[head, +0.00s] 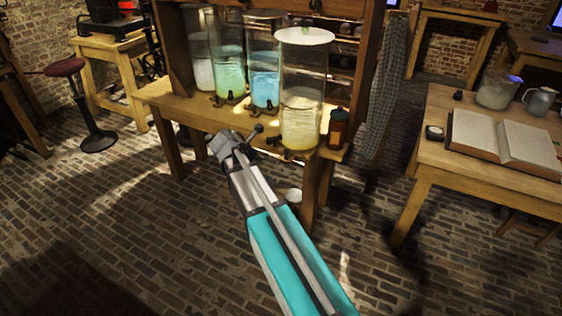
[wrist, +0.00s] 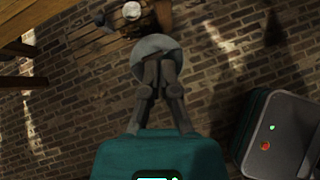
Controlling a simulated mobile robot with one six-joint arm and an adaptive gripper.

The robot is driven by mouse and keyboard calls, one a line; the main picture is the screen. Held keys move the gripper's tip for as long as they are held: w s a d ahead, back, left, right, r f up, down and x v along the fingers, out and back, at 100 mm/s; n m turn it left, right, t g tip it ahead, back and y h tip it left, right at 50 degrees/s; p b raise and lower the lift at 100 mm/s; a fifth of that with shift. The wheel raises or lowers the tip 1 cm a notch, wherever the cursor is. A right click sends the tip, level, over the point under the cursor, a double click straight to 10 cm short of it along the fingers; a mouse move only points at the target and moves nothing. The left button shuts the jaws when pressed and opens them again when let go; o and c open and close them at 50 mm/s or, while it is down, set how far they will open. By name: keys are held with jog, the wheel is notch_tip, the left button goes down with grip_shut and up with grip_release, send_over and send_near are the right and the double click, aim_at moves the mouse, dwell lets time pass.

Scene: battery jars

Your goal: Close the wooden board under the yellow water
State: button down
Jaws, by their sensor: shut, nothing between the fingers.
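The jar of pale yellow water (head: 301,112), with a white lid, stands at the right front of the wooden bench (head: 165,98). A wooden edge runs below it; I cannot make out whether a separate board there is open or shut. In the head view the grey end of my arm is in front of the bench, left of and below this jar. In the wrist view my gripper (wrist: 158,62) is shut and empty above the brick floor. A rounded grey shape lies at its fingertips; I cannot tell what it is.
Jars of blue (head: 265,88) and green (head: 230,72) liquid stand left of the yellow one. A brown bottle (head: 338,127) is at its right. A white cup (head: 293,195) is low beneath the bench. A table with an open book (head: 508,139) stands at right.

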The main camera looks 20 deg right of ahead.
jog(key=shift+w+d+f+n, duration=0.1)
jog(key=shift+w+d+n, duration=0.1)
jog(key=shift+w+n, duration=0.25)
jog(key=shift+f, duration=0.1)
jog(key=b, duration=0.7)
send_near(284, 157)
jog(key=x, duration=0.3)
jog(key=f+x, duration=0.1)
jog(key=x, duration=0.1)
jog(key=shift+s+a, duration=0.1)
jog(key=shift+a, duration=0.2)
jog(key=shift+w+d, duration=0.25)
jog(key=shift+d, duration=0.5)
